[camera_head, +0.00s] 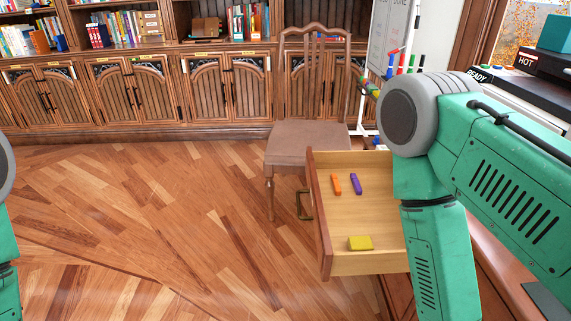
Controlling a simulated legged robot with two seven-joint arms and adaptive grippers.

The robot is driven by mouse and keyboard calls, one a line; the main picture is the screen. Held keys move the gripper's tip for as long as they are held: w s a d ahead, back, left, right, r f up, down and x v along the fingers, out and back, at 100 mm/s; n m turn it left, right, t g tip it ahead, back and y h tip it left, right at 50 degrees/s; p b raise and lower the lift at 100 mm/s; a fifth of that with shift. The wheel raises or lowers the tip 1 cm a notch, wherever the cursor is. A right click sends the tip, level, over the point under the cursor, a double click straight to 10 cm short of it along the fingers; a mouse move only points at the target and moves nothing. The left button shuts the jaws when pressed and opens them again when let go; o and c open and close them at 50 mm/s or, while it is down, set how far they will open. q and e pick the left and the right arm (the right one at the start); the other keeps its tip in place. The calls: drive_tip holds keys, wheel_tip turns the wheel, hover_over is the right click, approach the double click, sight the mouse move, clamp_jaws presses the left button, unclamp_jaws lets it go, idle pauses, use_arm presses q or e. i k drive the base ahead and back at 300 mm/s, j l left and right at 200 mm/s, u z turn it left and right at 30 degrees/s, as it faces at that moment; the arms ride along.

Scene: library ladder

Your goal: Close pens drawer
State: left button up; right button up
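The drawer (385,263) stands pulled out from the desk at the right, its front panel (319,215) facing left. A brass handle (304,205) is on the outer face of that panel. Inside lie an orange marker (336,184), a purple marker (356,184) and a yellow block (360,243). My green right arm hangs over the right part of the drawer and hides it there. My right gripper is out of the picture below. Only a piece of my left arm shows at the left edge, and its gripper is out of view.
A wooden chair (307,134) stands just behind the drawer, close to its far side. Bookshelves with cabinets (130,90) line the back wall. A whiteboard (390,35) with markers stands behind the desk. The wooden floor (150,220) left of the drawer is clear.

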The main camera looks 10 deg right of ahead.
sight(375, 213)
drive_tip(key=i+j+z, duration=0.1)
drive_tip(key=j+z, duration=0.15)
drive_tip(key=z, duration=0.25)
drive_tip(key=j+z, duration=0.25)
drive_tip(key=z, duration=0.2)
